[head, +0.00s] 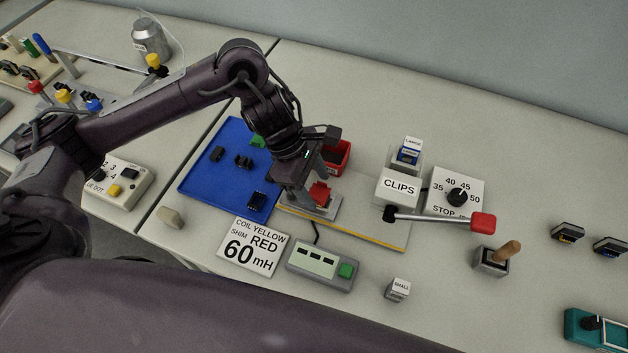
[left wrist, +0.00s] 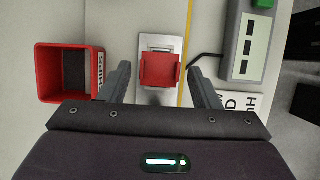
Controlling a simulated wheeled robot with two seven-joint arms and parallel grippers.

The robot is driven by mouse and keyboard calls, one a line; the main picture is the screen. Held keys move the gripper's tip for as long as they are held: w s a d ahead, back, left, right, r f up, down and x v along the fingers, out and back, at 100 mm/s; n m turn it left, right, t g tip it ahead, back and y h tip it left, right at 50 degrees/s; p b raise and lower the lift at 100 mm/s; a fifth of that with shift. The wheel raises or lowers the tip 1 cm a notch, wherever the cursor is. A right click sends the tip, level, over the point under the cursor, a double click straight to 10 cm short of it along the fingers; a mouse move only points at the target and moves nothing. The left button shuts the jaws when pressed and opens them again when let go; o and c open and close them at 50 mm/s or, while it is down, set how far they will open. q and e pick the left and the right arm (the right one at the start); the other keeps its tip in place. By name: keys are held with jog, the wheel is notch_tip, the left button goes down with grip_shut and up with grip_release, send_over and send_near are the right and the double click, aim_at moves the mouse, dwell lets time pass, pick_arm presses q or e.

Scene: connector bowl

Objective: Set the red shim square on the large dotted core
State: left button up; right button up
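The red shim (head: 320,192) lies on a pale metal plate (head: 328,211) on the bench. In the left wrist view the red shim (left wrist: 160,70) sits near the middle of the plate (left wrist: 160,43). My left gripper (head: 316,186) is over it, pointing down. Its two fingers (left wrist: 163,92) stand apart, one on each side of the shim, with a gap at both sides. I cannot make out a dotted core, or whether one is under the shim. Small black parts (head: 257,202) lie on the blue mat (head: 205,185). My right gripper is not in view.
A red bin (head: 340,157) stands just behind the gripper. A CLIPS box (head: 397,188) and a red-tipped lever (head: 440,219) are to the right. A card reading "SHIM RED" (head: 253,246) and a meter with a green button (head: 322,264) lie in front.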

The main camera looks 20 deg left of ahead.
pick_arm(q)
jog(key=shift+o, duration=0.4)
jog(key=shift+r, duration=0.1)
jog(key=shift+a+r, duration=0.15)
jog(key=shift+r, duration=0.15)
jog(key=v, duration=0.7)
